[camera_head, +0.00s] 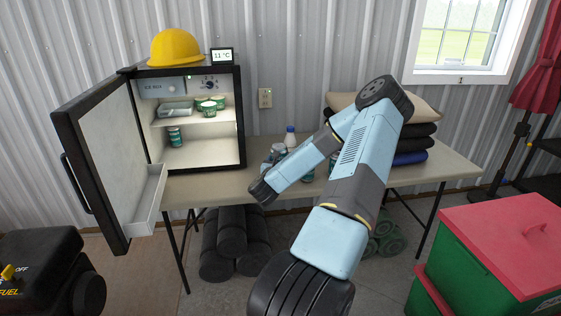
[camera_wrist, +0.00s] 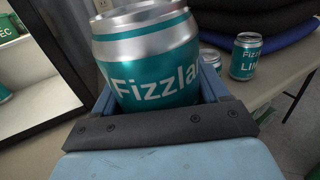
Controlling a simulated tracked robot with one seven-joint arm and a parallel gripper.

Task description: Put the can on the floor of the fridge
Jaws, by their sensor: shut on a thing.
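A silver and teal can labelled "Fizzla…" (camera_wrist: 150,60) stands roughly upright between the fingers of my gripper (camera_wrist: 158,88), which is shut on it. In the head view my gripper is partly hidden behind my wrist, over the table just right of the fridge. The black fridge (camera_head: 241,120) stands on the table with its door (camera_head: 105,150) wide open to the left. Its floor (camera_head: 205,154) holds one green can (camera_head: 174,136) at the left; the rest of the floor is clear. The fridge also shows at left in the wrist view (camera_wrist: 70,55).
Another teal can (camera_wrist: 246,56) stands on the table (camera_head: 225,188) right of my gripper. The fridge shelf (camera_head: 190,118) holds tubs and a flat box. Folded sacks (camera_head: 415,125) lie at the table's right.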

